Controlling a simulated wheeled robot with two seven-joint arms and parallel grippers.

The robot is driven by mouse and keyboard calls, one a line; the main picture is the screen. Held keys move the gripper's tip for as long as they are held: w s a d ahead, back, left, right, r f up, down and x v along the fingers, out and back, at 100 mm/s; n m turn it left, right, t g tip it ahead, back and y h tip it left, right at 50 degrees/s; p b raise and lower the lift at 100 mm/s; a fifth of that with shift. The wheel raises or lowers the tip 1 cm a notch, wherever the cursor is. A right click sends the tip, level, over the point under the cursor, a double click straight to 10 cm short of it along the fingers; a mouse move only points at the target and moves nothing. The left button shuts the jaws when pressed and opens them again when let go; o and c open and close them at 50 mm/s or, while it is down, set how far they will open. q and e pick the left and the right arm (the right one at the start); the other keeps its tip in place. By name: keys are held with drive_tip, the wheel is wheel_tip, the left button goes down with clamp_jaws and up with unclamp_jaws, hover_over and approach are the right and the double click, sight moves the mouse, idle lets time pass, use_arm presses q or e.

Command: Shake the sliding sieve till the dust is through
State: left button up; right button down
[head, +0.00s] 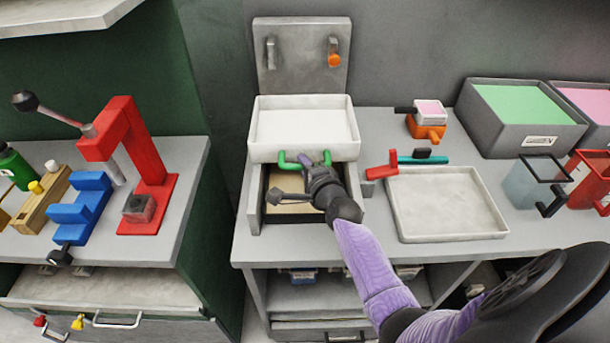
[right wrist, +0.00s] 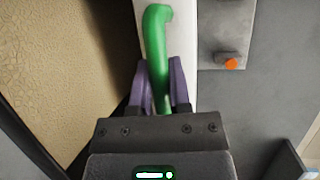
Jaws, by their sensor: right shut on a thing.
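The sliding sieve (head: 305,151) is a white, shallow tray with a pale surface, on a grey frame at the back of the middle bench. Its green handle (head: 289,166) sticks out at the front and also shows in the right wrist view (right wrist: 155,35). My right gripper (head: 315,167) is shut on this handle; its purple fingers (right wrist: 162,82) lie on both sides of the green bar. Below the sieve is an open grey box (head: 254,205) with a tan bottom (head: 283,186), partly hidden by my gripper. I cannot tell dust on the sieve. My left gripper is out of view.
A grey back plate (head: 302,85) with an orange knob (head: 334,60) stands behind the sieve. A pale tray (head: 445,203) lies to the right, with a red piece (head: 380,171) beside it. A red press (head: 150,190) stands on the left bench, across a gap.

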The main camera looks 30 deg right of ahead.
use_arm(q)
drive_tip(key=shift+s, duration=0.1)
use_arm(e)
drive_tip(key=c, duration=0.6)
unclamp_jaws()
drive_tip(key=shift+w+d, duration=0.1)
drive_tip(key=shift+w, duration=0.05)
use_arm(q)
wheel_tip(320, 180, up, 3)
drive_tip(key=p, duration=0.2)
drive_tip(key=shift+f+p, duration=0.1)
drive_tip(key=shift+p, duration=0.3)
use_arm(e)
drive_tip(key=v, duration=1)
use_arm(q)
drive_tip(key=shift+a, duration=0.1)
